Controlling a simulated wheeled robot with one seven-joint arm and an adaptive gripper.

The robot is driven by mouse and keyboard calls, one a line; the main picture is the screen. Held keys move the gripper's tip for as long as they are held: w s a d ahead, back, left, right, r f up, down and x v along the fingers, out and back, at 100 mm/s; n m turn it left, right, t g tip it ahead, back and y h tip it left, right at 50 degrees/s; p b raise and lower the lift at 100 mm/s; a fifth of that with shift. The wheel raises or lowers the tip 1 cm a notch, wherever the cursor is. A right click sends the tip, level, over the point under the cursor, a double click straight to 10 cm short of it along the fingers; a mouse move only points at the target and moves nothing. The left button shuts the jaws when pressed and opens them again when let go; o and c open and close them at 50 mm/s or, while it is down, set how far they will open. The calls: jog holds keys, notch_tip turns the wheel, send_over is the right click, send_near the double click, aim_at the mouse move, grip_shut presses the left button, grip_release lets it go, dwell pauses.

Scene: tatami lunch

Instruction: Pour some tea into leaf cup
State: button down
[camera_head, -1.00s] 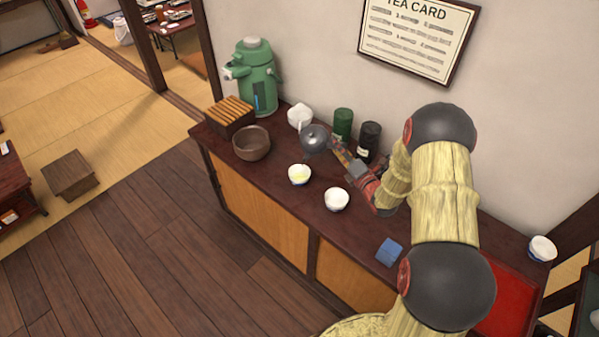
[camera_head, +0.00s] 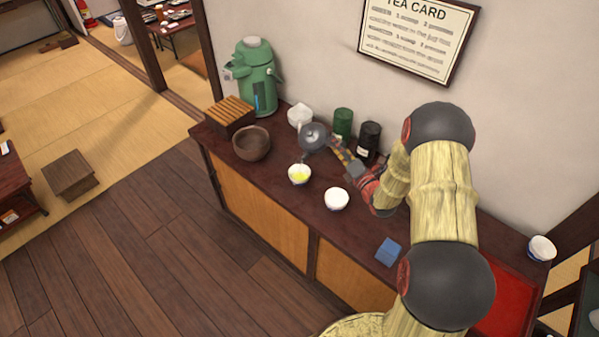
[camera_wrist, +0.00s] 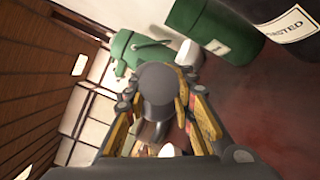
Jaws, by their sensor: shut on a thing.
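My gripper (camera_head: 339,150) is shut on a dark grey teapot (camera_head: 313,137), held above the counter. The teapot is tilted, its spout toward a white cup (camera_head: 299,174) below it. Yellow-green liquid shows inside that cup. A second white cup (camera_head: 337,198) stands to its right, and no liquid can be made out in it. A third cup (camera_head: 542,248) stands at the far right. The cups' patterns are too small to tell which is the leaf cup. In the wrist view the teapot (camera_wrist: 158,84) sits between the fingers, and its spout is hard to make out.
A brown bowl (camera_head: 251,144) stands left of the filled cup. A white vessel (camera_head: 300,116), a green canister (camera_head: 343,122) and a black canister (camera_head: 369,139) stand behind. A green dispenser (camera_head: 258,80), a slatted box (camera_head: 230,112), a blue cloth (camera_head: 389,251) and a red tray (camera_head: 508,302) are also there.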

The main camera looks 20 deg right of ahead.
jog(key=shift+r, duration=0.2)
jog(key=w+d+f+m+g, duration=0.2)
jog(key=w+d+f+m, duration=0.1)
jog(key=w+d+r+m+g+p, duration=0.2)
jog(key=w+r+p, duration=0.1)
jog(key=r+p, duration=1)
jog(key=shift+d+g+p, duration=0.15)
jog(key=shift+g+p, duration=0.25)
jog(key=shift+p, duration=0.2)
dwell(0.4)
